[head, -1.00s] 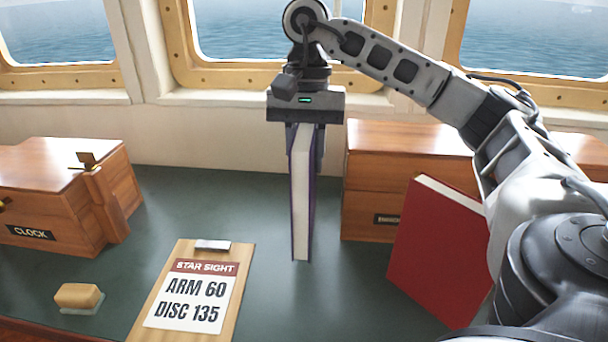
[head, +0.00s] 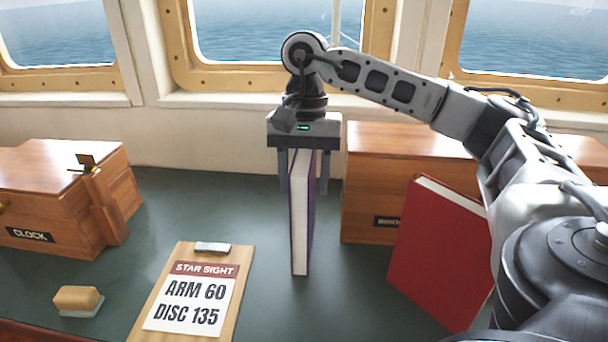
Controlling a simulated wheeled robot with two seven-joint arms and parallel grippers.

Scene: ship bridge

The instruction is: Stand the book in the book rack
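A purple-covered book (head: 300,215) with its white page edge toward me stands upright on the green desk, or very near its surface. My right gripper (head: 303,188) is above it and points down. Its two fingers are spread, one on each side of the book's upper part, with gaps visible between them and the covers. A red book (head: 440,255) stands tilted to the right, partly behind my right arm. I cannot make out a book rack; the book's far side is hidden. My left gripper does not show.
A wooden box (head: 375,170) stands behind the red book. A wooden clock box (head: 60,200) is at the left. A clipboard (head: 237,275) with a star sight card and a sponge-like block (head: 77,299) lie in front. Windows line the back wall.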

